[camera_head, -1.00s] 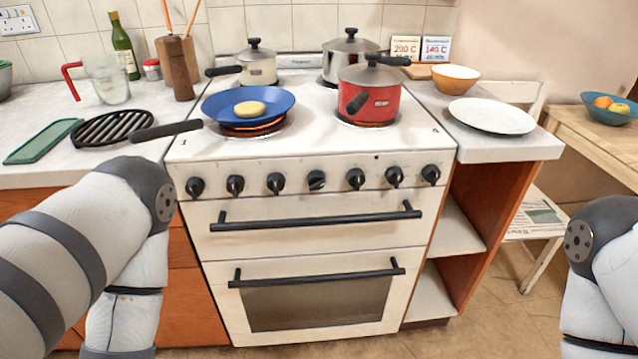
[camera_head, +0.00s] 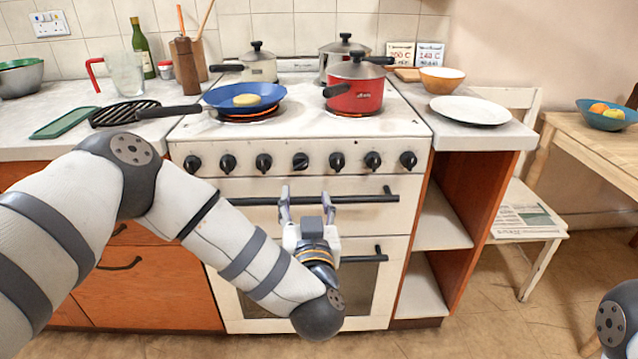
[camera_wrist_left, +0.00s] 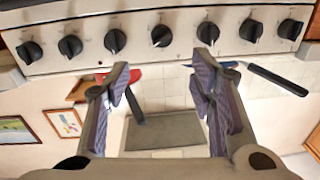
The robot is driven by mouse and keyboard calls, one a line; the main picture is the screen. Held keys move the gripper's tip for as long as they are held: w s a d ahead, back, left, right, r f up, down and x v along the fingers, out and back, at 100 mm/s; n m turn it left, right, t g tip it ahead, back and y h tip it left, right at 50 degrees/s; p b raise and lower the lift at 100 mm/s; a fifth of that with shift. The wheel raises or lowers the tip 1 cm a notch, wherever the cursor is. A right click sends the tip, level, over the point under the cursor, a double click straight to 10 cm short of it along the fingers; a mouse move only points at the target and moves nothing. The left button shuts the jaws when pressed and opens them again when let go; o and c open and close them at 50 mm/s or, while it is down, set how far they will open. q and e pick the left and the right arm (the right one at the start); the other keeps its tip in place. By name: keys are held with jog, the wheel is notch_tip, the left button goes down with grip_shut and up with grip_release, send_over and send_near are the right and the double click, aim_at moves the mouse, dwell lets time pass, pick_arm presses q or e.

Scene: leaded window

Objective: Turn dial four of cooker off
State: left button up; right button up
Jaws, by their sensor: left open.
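The white cooker (camera_head: 250,145) has a row of black dials on its front panel. The fourth dial from the left (camera_head: 300,161) sits mid-row, its grip at a different angle from its neighbours; it also shows in the left wrist view (camera_wrist_left: 161,36). My left gripper (camera_head: 307,194) is open and empty, fingers pointing up toward the panel, in front of the upper oven handle and just below the fourth dial. In the left wrist view its fingers (camera_wrist_left: 160,82) lie either side of that dial's line, apart from it. My right gripper is out of view.
A blue frying pan (camera_head: 245,97) and a red pot (camera_head: 355,95) stand on the hob; the rear pots are behind. Two black oven handles, the upper one (camera_head: 355,199) and the lower one (camera_head: 365,258), stick out near my left gripper.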

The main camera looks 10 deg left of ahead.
aim_at(301, 166)
pick_arm(q)
jog(key=x, duration=0.5)
jog(key=b+x, duration=0.1)
jog(key=x, duration=0.5)
jog(key=shift+w+a+f, duration=0.15)
jog(key=shift+a, duration=0.15)
jog(key=shift+w+a+r+b, duration=0.2)
jog(key=shift+w+b, duration=0.1)
jog(key=shift+w, duration=0.25)
jog(key=c, duration=1.2)
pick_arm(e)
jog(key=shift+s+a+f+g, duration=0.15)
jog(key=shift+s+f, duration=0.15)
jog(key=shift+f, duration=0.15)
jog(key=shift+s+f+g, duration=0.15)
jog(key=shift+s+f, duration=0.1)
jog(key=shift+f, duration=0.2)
